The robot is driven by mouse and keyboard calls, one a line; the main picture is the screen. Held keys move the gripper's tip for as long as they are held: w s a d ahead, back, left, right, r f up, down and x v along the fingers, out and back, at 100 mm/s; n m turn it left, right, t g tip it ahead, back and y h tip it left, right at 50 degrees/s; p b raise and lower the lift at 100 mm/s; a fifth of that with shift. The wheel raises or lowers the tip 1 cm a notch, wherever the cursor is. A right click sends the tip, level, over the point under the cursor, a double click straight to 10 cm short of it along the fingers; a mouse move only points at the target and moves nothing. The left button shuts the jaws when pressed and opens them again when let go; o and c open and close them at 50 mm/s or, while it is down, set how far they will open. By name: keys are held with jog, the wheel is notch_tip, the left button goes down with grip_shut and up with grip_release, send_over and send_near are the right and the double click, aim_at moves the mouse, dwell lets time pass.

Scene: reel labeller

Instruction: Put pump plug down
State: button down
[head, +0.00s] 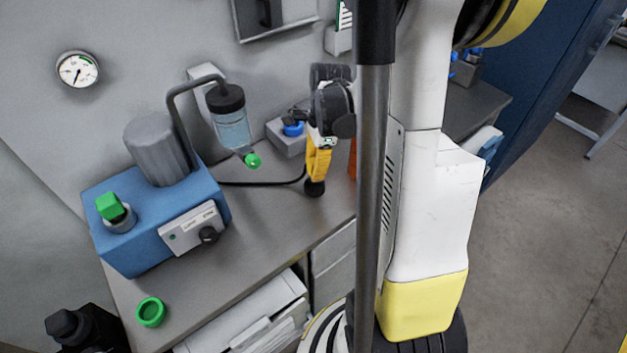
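My gripper (316,175) points down over the back of the grey bench, right of the blue pump unit. Its yellow fingers are seen side-on, close together. At their tips is a small dark rounded piece, which looks like the pump plug (314,188), low over the bench; a gap or contact below it cannot be told. A black cable (260,183) runs along the bench from the pump (130,240) and reaches the fingers, where its end is hidden. A grey socket box (284,140) with a blue part stands just behind and left of my gripper.
The pump unit carries a grey motor, a green knob (110,207) and a clear jar (232,128) with a green fitting. A green ring (151,312) lies near the front edge. The bench between pump and gripper is clear except for the cable. A gauge (77,70) hangs on the wall.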

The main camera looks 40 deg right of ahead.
jog(key=shift+f+b, duration=0.65)
jog(key=shift+f, duration=1.2)
jog(key=shift+f, duration=0.1)
jog(key=shift+f, duration=0.15)
jog(key=c, duration=1.2)
grip_release()
jog(key=shift+o, duration=0.2)
